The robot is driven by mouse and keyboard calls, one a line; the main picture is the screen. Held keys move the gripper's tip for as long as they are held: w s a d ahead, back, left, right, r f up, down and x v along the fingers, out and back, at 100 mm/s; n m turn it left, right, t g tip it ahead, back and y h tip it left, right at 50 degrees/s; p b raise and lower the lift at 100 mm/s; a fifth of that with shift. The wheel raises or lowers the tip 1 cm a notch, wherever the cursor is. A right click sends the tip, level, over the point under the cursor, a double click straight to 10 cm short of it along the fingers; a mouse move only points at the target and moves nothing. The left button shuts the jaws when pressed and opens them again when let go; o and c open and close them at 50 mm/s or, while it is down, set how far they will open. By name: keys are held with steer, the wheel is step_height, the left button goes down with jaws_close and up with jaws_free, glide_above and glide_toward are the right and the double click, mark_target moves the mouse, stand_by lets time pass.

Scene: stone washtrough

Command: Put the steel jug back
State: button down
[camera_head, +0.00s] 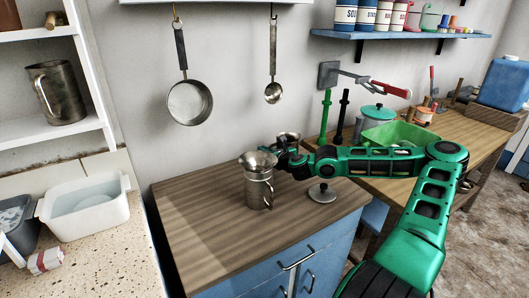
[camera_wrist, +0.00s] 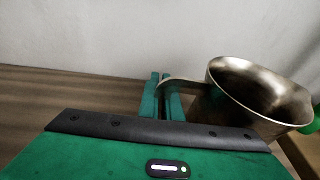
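A metal jug with a wide flared rim (camera_wrist: 258,90) is at my gripper, its handle to the left; in the head view its rim (camera_head: 288,135) shows behind the gripper. My gripper (camera_head: 284,148) is near the back of the wooden-topped cabinet. In the wrist view its green fingers (camera_wrist: 162,98) are close together with the jug's handle between them. The jug's base is hidden, so I cannot tell whether it touches the top. Another steel jug (camera_head: 257,185) stands upright on the cabinet top, in front of my gripper. A darker metal jug (camera_head: 58,95) stands on the left shelf.
A round lid (camera_head: 322,192) lies on the cabinet top (camera_head: 205,220), whose left part is clear. A pan (camera_head: 190,103) and a ladle (camera_head: 273,92) hang on the wall. A white basin (camera_head: 85,222) is left.

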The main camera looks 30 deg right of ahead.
steer(key=c, duration=2)
jaws_free()
steer(key=v, duration=1.1)
steer(key=shift+s, duration=0.1)
steer(key=shift+s+r, duration=0.15)
steer(key=shift+s, duration=0.25)
